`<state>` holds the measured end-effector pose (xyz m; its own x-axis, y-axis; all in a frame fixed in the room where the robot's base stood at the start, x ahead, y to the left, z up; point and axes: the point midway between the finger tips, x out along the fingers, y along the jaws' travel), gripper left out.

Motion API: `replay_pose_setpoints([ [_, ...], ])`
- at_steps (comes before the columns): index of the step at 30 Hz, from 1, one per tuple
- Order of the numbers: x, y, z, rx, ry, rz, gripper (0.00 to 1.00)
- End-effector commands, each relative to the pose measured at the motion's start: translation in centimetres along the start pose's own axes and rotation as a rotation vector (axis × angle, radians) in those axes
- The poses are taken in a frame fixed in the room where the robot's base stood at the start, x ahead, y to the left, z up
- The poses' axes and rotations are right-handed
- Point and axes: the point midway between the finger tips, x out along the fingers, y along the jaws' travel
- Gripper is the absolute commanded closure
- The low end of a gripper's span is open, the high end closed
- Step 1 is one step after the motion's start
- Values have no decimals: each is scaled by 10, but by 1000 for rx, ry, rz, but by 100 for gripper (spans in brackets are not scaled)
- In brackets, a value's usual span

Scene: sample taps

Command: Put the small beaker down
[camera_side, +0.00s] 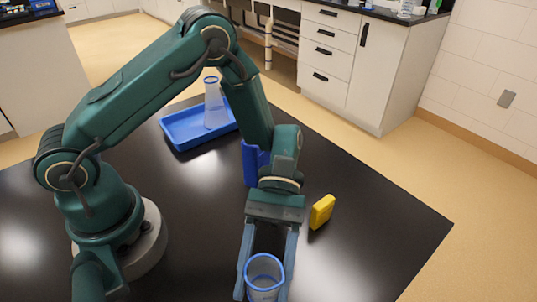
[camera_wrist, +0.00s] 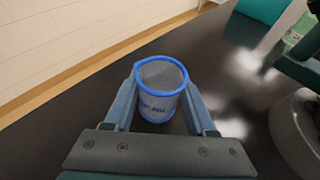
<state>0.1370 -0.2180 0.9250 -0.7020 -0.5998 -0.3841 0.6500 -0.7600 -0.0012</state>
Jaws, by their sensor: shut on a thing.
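The small beaker (camera_side: 264,279) is clear with a blue rim and stands upright between the fingers of my gripper (camera_side: 261,285), near the bottom edge of the side view. In the wrist view the beaker (camera_wrist: 160,103) shows its open mouth and blue markings. The fingers of my gripper (camera_wrist: 160,108) are shut on it from left and right. The beaker looks empty. Its base is at the edge of the side view and partly hidden in the wrist view, so I cannot tell whether it touches the black table (camera_side: 370,235).
A yellow block (camera_side: 322,212) lies to the right of my wrist. A blue tray (camera_side: 182,139) at the back holds a tall clear vessel (camera_side: 214,107) with a blue rim. A blue object (camera_side: 250,163) stands partly hidden behind my arm. The table's right side is clear.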

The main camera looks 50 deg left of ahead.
Motion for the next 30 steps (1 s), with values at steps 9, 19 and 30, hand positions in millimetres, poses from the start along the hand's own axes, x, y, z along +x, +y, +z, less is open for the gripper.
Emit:
replay_pose_setpoints([
  [9,6,0,-14,2,0,0,96],
  [19,6,0,-17,1,0,0,14],
  [30,6,0,-15,2,0,0,14],
])
